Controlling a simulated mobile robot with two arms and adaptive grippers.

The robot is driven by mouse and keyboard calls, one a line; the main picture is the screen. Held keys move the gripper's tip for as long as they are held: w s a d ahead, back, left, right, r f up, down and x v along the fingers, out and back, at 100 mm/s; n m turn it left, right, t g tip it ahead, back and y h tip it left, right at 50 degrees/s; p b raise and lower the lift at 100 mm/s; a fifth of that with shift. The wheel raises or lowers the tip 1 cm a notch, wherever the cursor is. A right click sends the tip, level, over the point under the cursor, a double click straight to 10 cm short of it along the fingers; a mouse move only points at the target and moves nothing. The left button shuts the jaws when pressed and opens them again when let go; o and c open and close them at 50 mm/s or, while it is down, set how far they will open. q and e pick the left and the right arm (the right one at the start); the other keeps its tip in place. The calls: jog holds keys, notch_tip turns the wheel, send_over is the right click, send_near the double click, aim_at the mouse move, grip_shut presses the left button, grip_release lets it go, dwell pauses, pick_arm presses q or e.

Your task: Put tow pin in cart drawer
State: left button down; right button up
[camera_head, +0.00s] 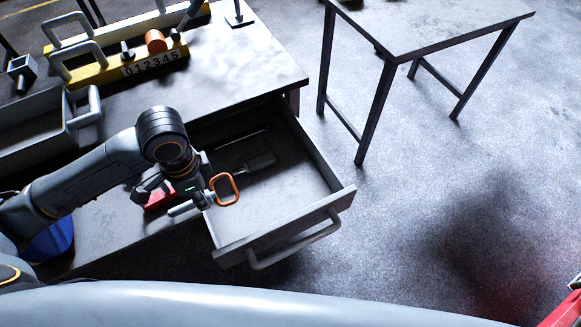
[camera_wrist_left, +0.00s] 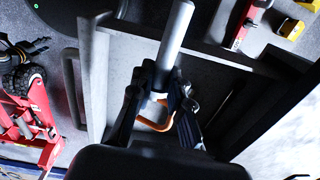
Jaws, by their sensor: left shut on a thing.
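The tow pin has a grey shaft and an orange loop handle (camera_head: 224,189). My left gripper (camera_head: 196,187) is shut on it. In the left wrist view the shaft (camera_wrist_left: 175,35) points up between the fingers, with the orange loop below. The cart drawer (camera_head: 318,213) is pulled open. The gripper and pin are at the drawer's left side in the head view, with the loop seen over its inside. The exact height above the drawer floor is unclear. My right gripper is not in view.
A dark flat tool (camera_head: 260,162) and a thin dark piece lie inside the drawer. A grey table (camera_head: 440,22) stands at the back right. A red wheeled jack (camera_wrist_left: 38,118) shows in the wrist view.

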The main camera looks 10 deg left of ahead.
pick_arm(q)
jog(key=w+d+f, duration=0.1)
jog(key=w, duration=0.1)
jog(key=w+d+f, duration=0.1)
jog(key=w, duration=0.2)
jog(key=w+d+f, duration=0.2)
jog(key=shift+w+d, duration=0.1)
jog(key=shift+w, duration=0.05)
send_over(252, 187)
notch_tip(252, 187, down, 6)
jog(key=shift+r, duration=0.1)
jog(key=shift+f, duration=1.7)
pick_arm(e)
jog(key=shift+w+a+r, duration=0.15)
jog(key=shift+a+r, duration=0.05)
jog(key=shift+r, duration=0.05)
pick_arm(q)
jog(key=c, duration=1.4)
grip_release()
jog(key=shift+f, duration=0.15)
jog(key=shift+o, duration=0.6)
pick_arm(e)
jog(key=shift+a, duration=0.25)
